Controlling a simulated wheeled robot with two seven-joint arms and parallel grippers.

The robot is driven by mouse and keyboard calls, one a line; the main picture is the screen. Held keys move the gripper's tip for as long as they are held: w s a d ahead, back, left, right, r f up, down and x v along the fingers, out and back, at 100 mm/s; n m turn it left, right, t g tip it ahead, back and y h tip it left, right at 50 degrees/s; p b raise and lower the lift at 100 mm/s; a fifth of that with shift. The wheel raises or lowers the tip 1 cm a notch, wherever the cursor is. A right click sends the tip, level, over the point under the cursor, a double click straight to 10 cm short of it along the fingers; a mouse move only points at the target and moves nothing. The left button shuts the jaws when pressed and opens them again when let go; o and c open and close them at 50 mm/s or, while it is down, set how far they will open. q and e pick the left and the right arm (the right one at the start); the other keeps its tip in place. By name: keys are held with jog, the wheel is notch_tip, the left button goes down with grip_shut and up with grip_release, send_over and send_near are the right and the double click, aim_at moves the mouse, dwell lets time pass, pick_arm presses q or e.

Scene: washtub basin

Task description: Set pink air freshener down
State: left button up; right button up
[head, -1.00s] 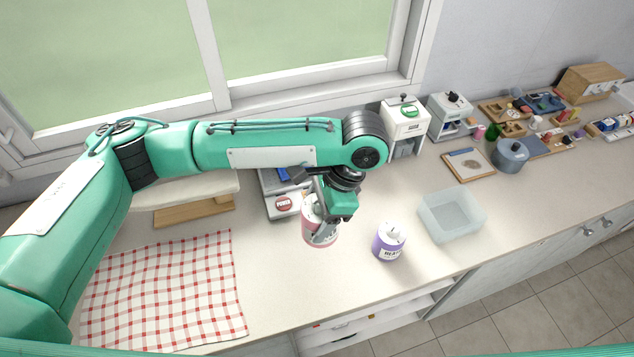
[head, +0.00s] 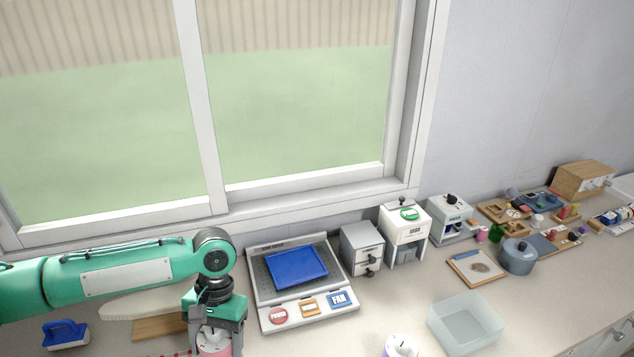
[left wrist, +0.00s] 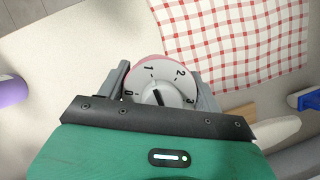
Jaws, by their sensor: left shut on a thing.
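The pink air freshener (head: 214,346) has a white top; the bottom edge of the head view cuts it off. In the left wrist view its round top (left wrist: 160,88) shows a dial numbered 0 to 3 and a pink rim. My left gripper (head: 215,330) points down and is shut on it, with one finger on each side of the top in the left wrist view. I cannot tell whether its base touches the counter (head: 375,305). My right gripper is not in view.
A purple air freshener (head: 402,347) stands to the right. A red-checked cloth (left wrist: 240,35) lies close by. A scale-like device with a blue tray (head: 297,268), a grey drawer box (head: 362,249) and a clear tub (head: 464,323) stand further right. A blue-handled brush (head: 66,334) is at left.

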pick_arm(q)
jog(key=shift+s+a+f+n, duration=0.1)
jog(key=shift+a+f+n, duration=0.1)
jog(key=shift+a+n, duration=0.25)
jog(key=shift+s+a+f+n, duration=0.1)
jog(key=shift+a+f+n, duration=0.1)
jog(key=shift+a+n, duration=0.25)
jog(key=shift+a+r+h, duration=0.1)
jog(key=shift+a+h, duration=0.1)
jog(key=shift+h, duration=0.1)
jog(key=shift+a, duration=0.1)
jog(key=shift+d, duration=0.2)
